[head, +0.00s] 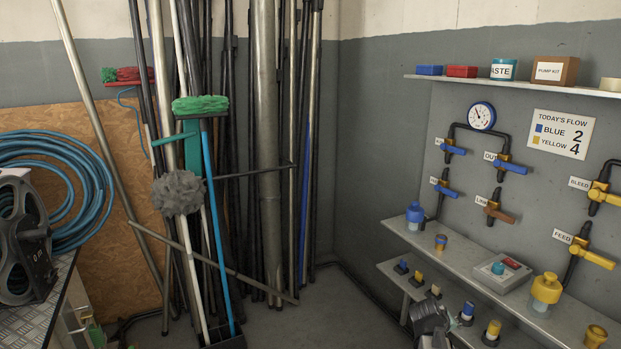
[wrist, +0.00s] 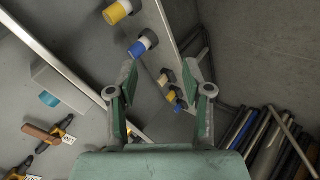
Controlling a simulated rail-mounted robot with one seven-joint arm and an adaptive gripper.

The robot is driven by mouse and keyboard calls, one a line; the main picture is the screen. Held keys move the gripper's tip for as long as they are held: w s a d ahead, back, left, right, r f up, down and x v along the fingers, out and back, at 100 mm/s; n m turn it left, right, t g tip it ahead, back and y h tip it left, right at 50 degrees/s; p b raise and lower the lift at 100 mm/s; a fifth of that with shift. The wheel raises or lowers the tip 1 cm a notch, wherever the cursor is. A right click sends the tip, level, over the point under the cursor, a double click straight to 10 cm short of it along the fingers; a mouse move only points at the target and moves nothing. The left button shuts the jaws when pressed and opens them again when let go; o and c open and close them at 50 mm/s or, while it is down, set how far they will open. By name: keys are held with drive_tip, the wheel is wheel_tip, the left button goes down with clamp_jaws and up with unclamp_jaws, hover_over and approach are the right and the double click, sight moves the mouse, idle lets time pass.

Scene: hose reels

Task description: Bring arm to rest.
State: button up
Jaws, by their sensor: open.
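My gripper (wrist: 163,68) shows in the wrist view with its two fingers spread apart. Nothing is between the fingers. The lower shelf with small coloured fittings lies beyond the fingertips; a blue-and-white fitting (wrist: 143,45) appears just past the left finger, and I cannot tell the exact gap. In the head view, only a grey part that looks like my arm shows at the bottom edge, in front of the lower shelf (head: 388,268). The fingers cannot be made out there.
The upper bench (head: 425,236) carries a blue bottle (head: 414,214), a button box (head: 502,271) and a yellow bottle (head: 545,290). Valves, including a yellow one (head: 598,259), jut from the wall. Poles and mops (head: 201,104) lean in the corner; a blue hose (head: 85,190) hangs left. Floor between is clear.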

drive_tip(key=s+a+f+m+g+y, duration=0.1)
drive_tip(key=s+a+f+g+y, duration=0.25)
drive_tip(key=s+a+f, duration=0.8)
drive_tip(key=s+a+f+m+g+y, duration=0.15)
drive_tip(key=s+a+f+y, duration=0.4)
drive_tip(key=a, duration=0.85)
drive_tip(key=s+f+g+h+b, duration=0.1)
drive_tip(key=s+f+g+b, duration=0.25)
drive_tip(key=s+f, duration=0.65)
drive_tip(key=s+f+g+b, duration=0.35)
drive_tip(key=s+f, duration=0.25)
drive_tip(key=s, duration=0.8)
drive_tip(key=s+f+g+h+b, duration=0.1)
drive_tip(key=s+f+g+b, duration=0.25)
drive_tip(key=s+f, duration=0.65)
drive_tip(key=w+r+t+p, duration=0.3)
drive_tip(key=r+p, duration=1.5)
drive_tip(key=p, duration=0.3)
drive_tip(key=shift+d+n+t+p, duration=0.35)
drive_tip(key=shift+d+p, duration=0.05)
drive_tip(key=shift+d, duration=0.1)
